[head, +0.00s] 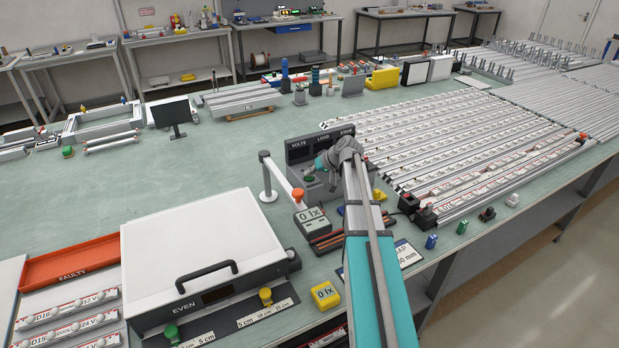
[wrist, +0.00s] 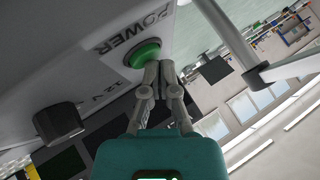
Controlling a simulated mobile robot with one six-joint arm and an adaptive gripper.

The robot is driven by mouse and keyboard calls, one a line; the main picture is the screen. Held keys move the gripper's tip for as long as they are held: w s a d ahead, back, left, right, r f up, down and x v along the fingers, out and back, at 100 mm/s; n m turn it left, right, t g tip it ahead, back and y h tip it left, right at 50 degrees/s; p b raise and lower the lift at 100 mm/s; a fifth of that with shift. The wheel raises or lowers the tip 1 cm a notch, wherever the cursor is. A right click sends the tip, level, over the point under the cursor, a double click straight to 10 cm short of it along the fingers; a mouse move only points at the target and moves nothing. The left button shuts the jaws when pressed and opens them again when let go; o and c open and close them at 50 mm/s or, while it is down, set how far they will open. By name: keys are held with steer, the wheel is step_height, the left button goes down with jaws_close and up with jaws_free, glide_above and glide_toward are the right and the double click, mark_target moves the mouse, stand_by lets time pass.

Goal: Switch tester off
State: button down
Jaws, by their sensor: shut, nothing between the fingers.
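The tester (head: 298,150) is a grey box with dark displays marked VOLTS, LOAD and STATE, partly hidden behind my arm. Its round green button (wrist: 143,53), beside the word POWER, is in the wrist view, and a green spot (head: 309,179) shows in the head view. My gripper (wrist: 158,66) is shut and empty, with its fingertips at the button's lower right edge. I cannot tell whether they touch it or whether it is pressed in. A black knob (wrist: 60,121) sits on the same panel, to the lower left of the button.
A grey post with a barrier arm (head: 267,178) stands left of the tester. A light meter (head: 312,219) reading 0 lx is in front. A white lidded box (head: 200,245) marked EVEN is at the front left. Rows of light strips (head: 450,140) fill the right side.

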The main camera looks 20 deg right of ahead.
mark_target(310, 178)
steer(key=shift+r, duration=0.1)
stand_by(0.6)
steer(key=shift+r+p, duration=0.25)
steer(key=shift+p, duration=0.2)
step_height(310, 178, up, 6)
steer(key=p, duration=0.6)
stand_by(0.6)
